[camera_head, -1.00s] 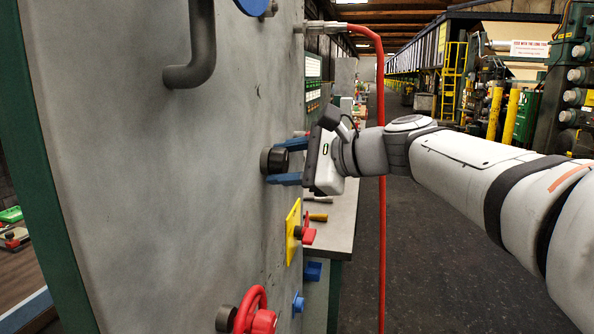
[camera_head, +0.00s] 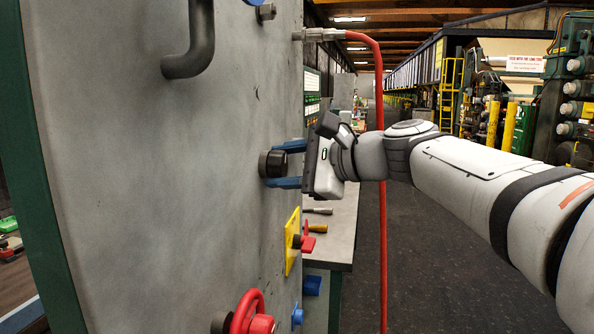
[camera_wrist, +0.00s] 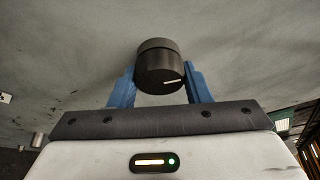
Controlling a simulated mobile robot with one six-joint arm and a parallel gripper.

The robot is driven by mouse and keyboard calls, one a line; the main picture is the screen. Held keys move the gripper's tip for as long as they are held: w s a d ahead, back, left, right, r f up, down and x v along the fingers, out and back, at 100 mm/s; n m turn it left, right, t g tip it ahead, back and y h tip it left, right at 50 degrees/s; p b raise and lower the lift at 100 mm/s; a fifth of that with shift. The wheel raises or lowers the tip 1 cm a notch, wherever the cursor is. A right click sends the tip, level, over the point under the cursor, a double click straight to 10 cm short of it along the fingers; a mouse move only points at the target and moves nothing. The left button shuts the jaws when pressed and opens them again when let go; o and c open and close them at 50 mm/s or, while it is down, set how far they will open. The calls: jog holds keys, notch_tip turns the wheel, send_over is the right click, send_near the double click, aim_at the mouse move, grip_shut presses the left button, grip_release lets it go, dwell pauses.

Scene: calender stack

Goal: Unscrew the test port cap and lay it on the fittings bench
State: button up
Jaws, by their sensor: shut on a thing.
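The test port cap (camera_head: 274,162) is a black round cap on the grey upright panel. It also shows in the wrist view (camera_wrist: 159,70), dark with a short pale mark on its face, against the panel. My gripper (camera_head: 286,165) reaches it from the right with two blue fingers, one above and one below, shut on the cap. In the wrist view the fingers (camera_wrist: 160,80) stand on either side of it. The fittings bench (camera_head: 343,225) is a grey top behind the panel's right edge, with a few handled tools on it.
A red hose (camera_head: 382,200) hangs from a fitting at the panel's top right, passing near my wrist. A dark handle (camera_head: 203,45) juts out above.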

jog(key=shift+n+t+b, duration=0.3)
jog(key=shift+n+b, duration=0.4)
jog(key=shift+b, duration=0.85)
jog(key=shift+f+n+y+b, duration=0.15)
jog(key=shift+n+y+b, duration=0.35)
jog(key=shift+b, duration=1.2)
jog(key=shift+n+t+b, duration=0.4)
jog(key=shift+b, duration=0.15)
jog(key=shift+b, duration=0.4)
jog(key=shift+n+b, duration=0.9)
jog(key=shift+b, duration=0.9)
jog(key=shift+n+t+y+b, duration=0.3)
jog(key=shift+b, duration=0.55)
jog(key=shift+n+y+b, duration=0.3)
jog(key=shift+n+b, duration=0.4)
jog(key=shift+b, duration=0.6)
jog(key=shift+r, duration=0.2)
jog(key=o, duration=1)
